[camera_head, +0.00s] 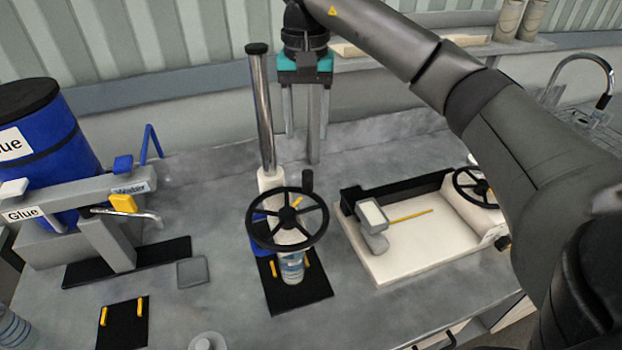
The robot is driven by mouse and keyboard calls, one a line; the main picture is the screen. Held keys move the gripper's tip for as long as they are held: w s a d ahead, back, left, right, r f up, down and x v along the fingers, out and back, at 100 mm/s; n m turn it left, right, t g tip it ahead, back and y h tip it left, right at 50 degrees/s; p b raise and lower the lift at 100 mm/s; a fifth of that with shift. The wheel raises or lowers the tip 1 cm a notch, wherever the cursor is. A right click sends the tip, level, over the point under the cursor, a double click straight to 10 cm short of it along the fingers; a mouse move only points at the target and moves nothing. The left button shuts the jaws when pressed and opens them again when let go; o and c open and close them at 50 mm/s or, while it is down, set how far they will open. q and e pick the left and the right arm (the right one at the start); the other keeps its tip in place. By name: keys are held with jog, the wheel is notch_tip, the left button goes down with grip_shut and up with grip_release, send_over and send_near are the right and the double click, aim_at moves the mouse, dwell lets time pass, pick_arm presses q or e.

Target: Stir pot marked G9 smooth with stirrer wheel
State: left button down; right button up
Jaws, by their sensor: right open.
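The stirrer wheel (287,217), a black spoked handwheel, sits on the stirrer stand in the middle of the bench. A dark upright knob (307,181) stands at its far right rim. Below the wheel a small pot (291,267) with a blue and white label stands on a black plate (310,290) between yellow guides. The wheel hides part of the pot, and I cannot read its mark. My right gripper (303,146) is open and empty, fingers pointing down, behind and above the wheel and apart from it. My left gripper is not in view.
A tall metal post (262,110) rises just left of my right gripper. A blue glue drum (45,140) and dispenser (110,195) stand at the left. A white tray (400,265) with a second wheel (474,187) is at the right. The front bench is partly clear.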

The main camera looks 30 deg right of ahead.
aim_at(308, 172)
notch_tip(308, 172, down, 12)
jog(key=shift+f+p, duration=0.25)
jog(key=shift+p, duration=0.55)
jog(key=shift+c, duration=0.2)
grip_shut()
jog(key=shift+d, duration=0.1)
dwell(0.7)
